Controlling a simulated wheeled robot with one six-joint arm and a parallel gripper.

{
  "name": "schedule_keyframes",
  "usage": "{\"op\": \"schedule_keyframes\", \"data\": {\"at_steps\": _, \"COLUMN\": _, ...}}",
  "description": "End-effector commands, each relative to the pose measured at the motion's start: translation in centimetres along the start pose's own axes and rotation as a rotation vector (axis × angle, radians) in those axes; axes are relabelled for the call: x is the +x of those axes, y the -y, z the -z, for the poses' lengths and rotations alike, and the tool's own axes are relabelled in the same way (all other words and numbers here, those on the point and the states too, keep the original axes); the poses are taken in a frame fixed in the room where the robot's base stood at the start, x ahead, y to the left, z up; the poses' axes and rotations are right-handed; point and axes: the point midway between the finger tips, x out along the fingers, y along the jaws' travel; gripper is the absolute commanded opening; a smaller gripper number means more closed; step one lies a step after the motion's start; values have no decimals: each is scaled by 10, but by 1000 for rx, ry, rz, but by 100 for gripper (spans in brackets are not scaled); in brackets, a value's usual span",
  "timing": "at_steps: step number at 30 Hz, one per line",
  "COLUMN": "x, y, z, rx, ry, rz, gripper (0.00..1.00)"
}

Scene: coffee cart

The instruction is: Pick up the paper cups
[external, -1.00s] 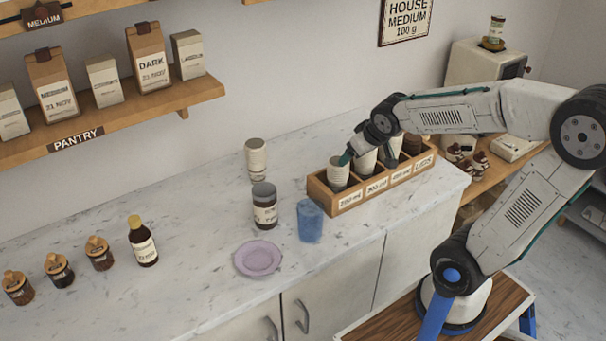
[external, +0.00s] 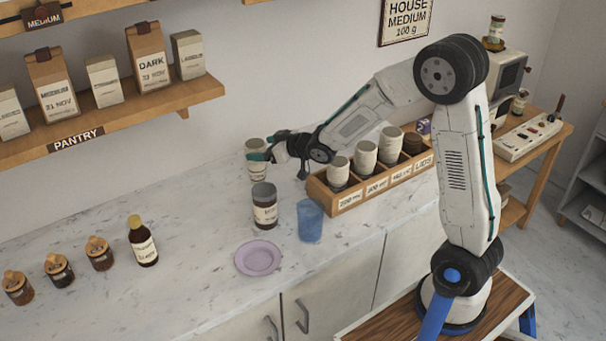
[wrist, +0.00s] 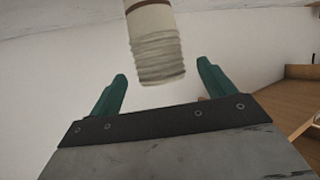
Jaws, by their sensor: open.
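A stack of white paper cups (external: 253,174) stands on the marble counter near the wall. In the wrist view the stack (wrist: 154,40) shows its ridged rims and a brown band, with its far end cut off. My gripper (external: 263,156) is at the stack in the external view, its green fingers partly covering it. In the wrist view my gripper (wrist: 161,69) is open, with one finger on each side of the stack's line and gaps visible. More cup stacks stand in a labelled wooden organizer (external: 347,208) to the right, under my arm.
A dark-lidded jar (external: 265,212), a blue tumbler (external: 310,222) and a lilac plate (external: 258,258) stand in front of the stack. A bottle (external: 142,246) and several small jars are at the left. The counter left of the stack is clear. A pantry shelf (external: 110,120) hangs above left.

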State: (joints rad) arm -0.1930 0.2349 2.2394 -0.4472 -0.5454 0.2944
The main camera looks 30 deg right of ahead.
Motion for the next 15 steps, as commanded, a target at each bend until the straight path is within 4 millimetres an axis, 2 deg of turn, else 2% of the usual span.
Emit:
{"op": "schedule_keyframes", "data": {"at_steps": 3, "x": 20, "y": 1, "z": 1, "rx": 0, "ry": 1, "rz": 1, "gripper": 82}}
{"op": "schedule_keyframes", "data": {"at_steps": 6, "x": 30, "y": 0, "z": 1, "rx": -1, "ry": 0, "rz": -1, "gripper": 82}}
{"op": "schedule_keyframes", "data": {"at_steps": 14, "x": 34, "y": 0, "z": 1, "rx": -1, "ry": 1, "rz": -2, "gripper": 82}}
{"op": "schedule_keyframes", "data": {"at_steps": 15, "x": 34, "y": 0, "z": 1, "rx": -1, "ry": 1, "rz": -2, "gripper": 79}}
